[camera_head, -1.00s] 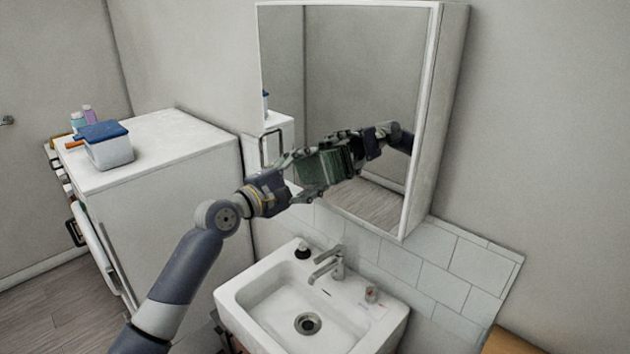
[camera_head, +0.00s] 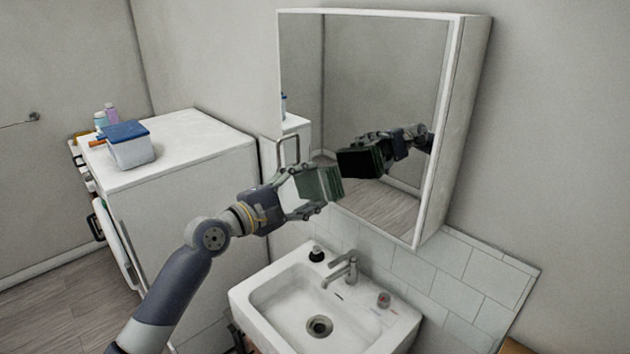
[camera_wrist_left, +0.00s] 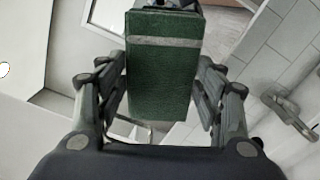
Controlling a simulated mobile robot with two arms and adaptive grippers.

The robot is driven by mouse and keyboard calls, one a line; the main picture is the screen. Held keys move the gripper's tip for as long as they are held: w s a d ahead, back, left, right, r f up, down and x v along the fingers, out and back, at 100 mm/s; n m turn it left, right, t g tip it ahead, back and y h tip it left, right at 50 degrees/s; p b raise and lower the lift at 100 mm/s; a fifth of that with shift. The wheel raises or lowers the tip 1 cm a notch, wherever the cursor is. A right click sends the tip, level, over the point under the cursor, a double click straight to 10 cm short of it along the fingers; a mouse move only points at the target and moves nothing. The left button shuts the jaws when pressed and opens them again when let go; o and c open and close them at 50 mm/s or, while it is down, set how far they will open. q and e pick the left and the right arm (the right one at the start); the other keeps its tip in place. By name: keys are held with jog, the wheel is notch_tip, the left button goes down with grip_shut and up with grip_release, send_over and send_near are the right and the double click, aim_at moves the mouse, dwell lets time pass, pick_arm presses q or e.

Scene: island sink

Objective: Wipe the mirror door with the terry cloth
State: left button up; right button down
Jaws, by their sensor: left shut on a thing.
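The mirror door (camera_head: 385,75) is the front of the white wall cabinet above the sink. My left gripper (camera_head: 312,190) is shut on a green folded terry cloth (camera_head: 321,184), a block-like bundle, in front of the mirror's lower left. In the left wrist view the cloth (camera_wrist_left: 160,80) sits between the two fingers (camera_wrist_left: 160,105), with a pale stripe across it. The reflection of the gripper and cloth shows in the mirror to the right, with a gap between the cloth and its reflection. My right gripper is not in view.
The white sink (camera_head: 270,292) with a faucet (camera_head: 343,269) and a dark-topped bottle (camera_head: 317,253) is below. A white cabinet (camera_head: 190,195) at left carries a blue-lidded box (camera_head: 131,150) and small bottles (camera_head: 107,115).

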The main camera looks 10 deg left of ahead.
pick_arm(q)
jog(key=shift+s+a, duration=0.1)
jog(key=shift+s, duration=0.05)
jog(key=shift+p+v, duration=0.45)
jog(key=shift+v, duration=1.05)
